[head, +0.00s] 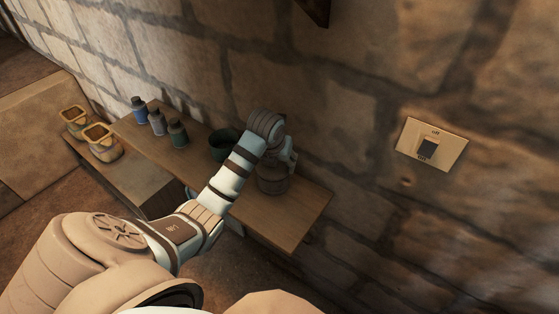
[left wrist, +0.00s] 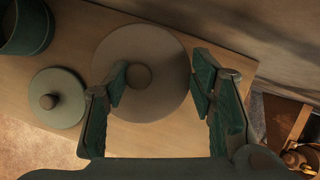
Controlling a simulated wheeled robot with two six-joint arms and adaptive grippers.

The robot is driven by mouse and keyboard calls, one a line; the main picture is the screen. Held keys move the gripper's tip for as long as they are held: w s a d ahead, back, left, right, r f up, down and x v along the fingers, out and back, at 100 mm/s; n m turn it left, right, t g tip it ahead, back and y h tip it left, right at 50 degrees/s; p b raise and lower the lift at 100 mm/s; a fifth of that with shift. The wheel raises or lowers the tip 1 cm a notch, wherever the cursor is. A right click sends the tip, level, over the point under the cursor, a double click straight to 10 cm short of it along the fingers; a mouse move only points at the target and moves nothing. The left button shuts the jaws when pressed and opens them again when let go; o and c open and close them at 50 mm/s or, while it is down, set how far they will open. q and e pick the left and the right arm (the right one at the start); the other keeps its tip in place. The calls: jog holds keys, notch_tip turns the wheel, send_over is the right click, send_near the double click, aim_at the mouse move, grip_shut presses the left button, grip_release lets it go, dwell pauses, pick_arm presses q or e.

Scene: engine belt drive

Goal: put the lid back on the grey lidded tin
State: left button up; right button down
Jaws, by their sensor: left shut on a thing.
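A round grey-brown lid (left wrist: 145,45) with a knob (left wrist: 138,76) lies under my left gripper (left wrist: 157,84) in the left wrist view. One finger is close beside the knob, the other near the lid's right rim; the exact contact is hard to see. In the head view, my left gripper (head: 288,158) is over a squat brownish-grey tin (head: 272,182) on the shelf, and the arm partly covers it. The lid appears to be on or just above this tin. A smaller greenish lid (left wrist: 57,85) with a knob lies to its left. My right gripper is out of view.
A dark green open pot (head: 220,147) stands left of the tin. Several small bottles (head: 157,123) stand further left on the wooden shelf (head: 290,225). Two yellowish pots (head: 101,143) stand beyond. The stone wall with a switch plate (head: 448,150) is close behind; the shelf's right end is clear.

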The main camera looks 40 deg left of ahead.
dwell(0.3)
pick_arm(q)
jog(key=o, duration=1.7)
jog(key=shift+o, duration=0.2)
jog(key=shift+r, duration=3.5)
grip_shut()
jog(key=shift+f, duration=0.25)
